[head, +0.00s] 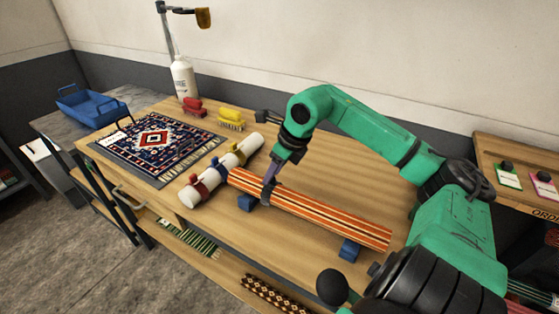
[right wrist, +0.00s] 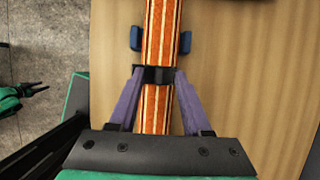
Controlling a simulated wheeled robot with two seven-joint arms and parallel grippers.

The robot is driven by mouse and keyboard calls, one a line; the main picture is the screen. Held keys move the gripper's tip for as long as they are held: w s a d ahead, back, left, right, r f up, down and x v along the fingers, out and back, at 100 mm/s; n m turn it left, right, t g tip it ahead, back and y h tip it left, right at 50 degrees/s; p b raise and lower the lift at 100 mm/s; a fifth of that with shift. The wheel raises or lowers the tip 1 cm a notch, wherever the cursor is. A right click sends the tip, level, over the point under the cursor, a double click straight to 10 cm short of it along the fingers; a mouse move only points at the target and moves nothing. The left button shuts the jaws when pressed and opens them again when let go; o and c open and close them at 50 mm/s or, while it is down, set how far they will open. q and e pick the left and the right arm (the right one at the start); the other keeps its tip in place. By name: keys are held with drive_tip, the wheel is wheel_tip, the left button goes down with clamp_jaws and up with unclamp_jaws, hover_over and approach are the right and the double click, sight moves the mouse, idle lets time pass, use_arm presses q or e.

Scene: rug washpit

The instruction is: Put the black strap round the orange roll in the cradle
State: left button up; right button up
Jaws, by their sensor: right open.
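The orange striped roll (head: 320,212) lies across the blue cradle (head: 349,250) on the wooden bench. In the right wrist view the roll (right wrist: 162,25) runs between two blue cradle posts (right wrist: 136,38). The black strap (right wrist: 153,76) lies across the roll just below those posts; its underside is hidden, so I cannot tell whether it closes all round. My right gripper (head: 268,185) is open, its purple fingers on either side of the roll, with the tips at the strap's ends. Part of my left arm, with what looks like its gripper (right wrist: 30,91), shows at the left edge, too small to read.
A white tube (head: 222,172) with coloured straps lies just left of the roll. A patterned rug (head: 155,142), red brush (head: 193,106), yellow brush (head: 230,118) and white bottle (head: 183,77) are farther back. A blue tray (head: 92,103) stands far left. Bench right of the roll is clear.

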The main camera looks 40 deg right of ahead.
drive_tip(key=b+v, duration=0.2)
drive_tip(key=v, duration=1.2)
drive_tip(key=shift+a, duration=0.1)
